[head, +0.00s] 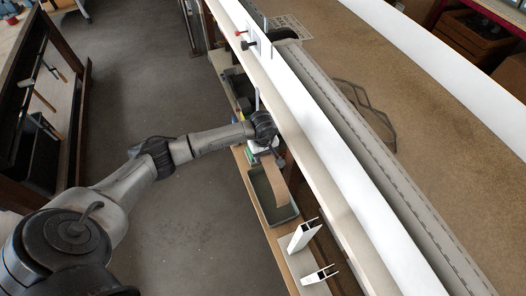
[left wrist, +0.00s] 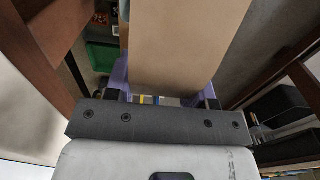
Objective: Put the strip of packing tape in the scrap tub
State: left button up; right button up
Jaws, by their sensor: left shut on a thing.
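The strip of packing tape (head: 278,186) is a flat brown piece. My left gripper (head: 274,157) is shut on it, and it hangs from the fingers in the head view. In the left wrist view the tape (left wrist: 185,45) fills the space between and beyond the purple fingers (left wrist: 165,92). A dark grey-green tub (head: 289,214), which looks like the scrap tub, stands on the low shelf. In the head view the tape overlaps this tub; I cannot tell whether it touches it. My right gripper is not in view.
White profile pieces (head: 302,236) stand on the shelf in front of the tub. A long pale bench edge (head: 318,150) with a white profile runs close beside my left gripper. Another dark bin (head: 240,88) sits farther along the shelf. The grey floor (head: 140,80) is open.

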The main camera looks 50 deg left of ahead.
pick_arm(q)
jog(key=shift+f+b, duration=2.1)
jog(key=shift+f, duration=0.7)
jog(key=o, duration=1)
jog(key=shift+c, duration=0.2)
jog(key=shift+r, duration=0.1)
notch_tip(320, 180, up, 12)
jog(key=shift+r+p, duration=0.1)
jog(key=shift+p, duration=1.05)
jog(key=shift+d+r, duration=0.1)
jog(key=shift+r, duration=0.6)
jog(key=shift+s+d, duration=0.1)
